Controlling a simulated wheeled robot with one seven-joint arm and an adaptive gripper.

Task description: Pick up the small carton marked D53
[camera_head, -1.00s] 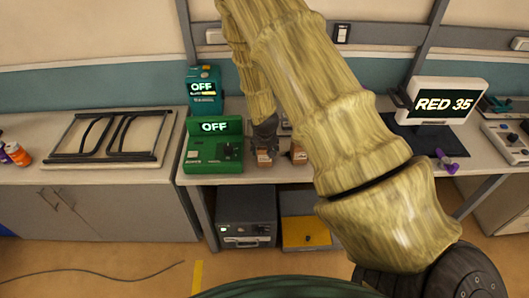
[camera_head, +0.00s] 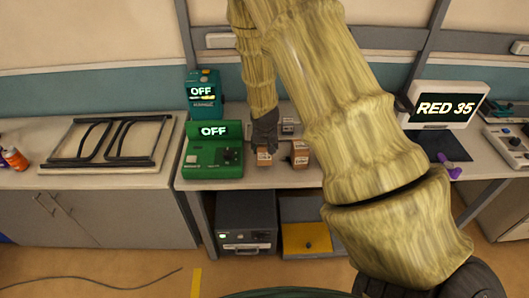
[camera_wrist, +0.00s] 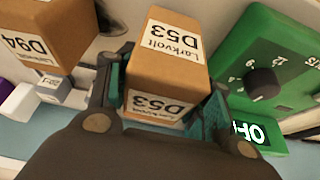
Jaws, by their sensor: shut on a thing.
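The small carton marked D53 (camera_wrist: 165,60) is brown with white labels and sits between the two fingers of my gripper (camera_wrist: 160,95) in the wrist view. The fingers are shut on its sides. In the head view my gripper (camera_head: 264,145) points down at the bench, with the carton (camera_head: 264,158) at its tip. I cannot tell whether the carton's underside touches the bench. A similar brown carton marked D94 (camera_wrist: 45,35) stands close by, apart from the gripper; it also shows in the head view (camera_head: 300,154).
A green device (camera_head: 213,156) reading OFF stands left of the gripper, with a teal device (camera_head: 203,92) behind it. Small pale boxes (camera_head: 288,125) stand behind the cartons. A monitor (camera_head: 446,103) reading RED 35 is at right. The bench front edge is near the cartons.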

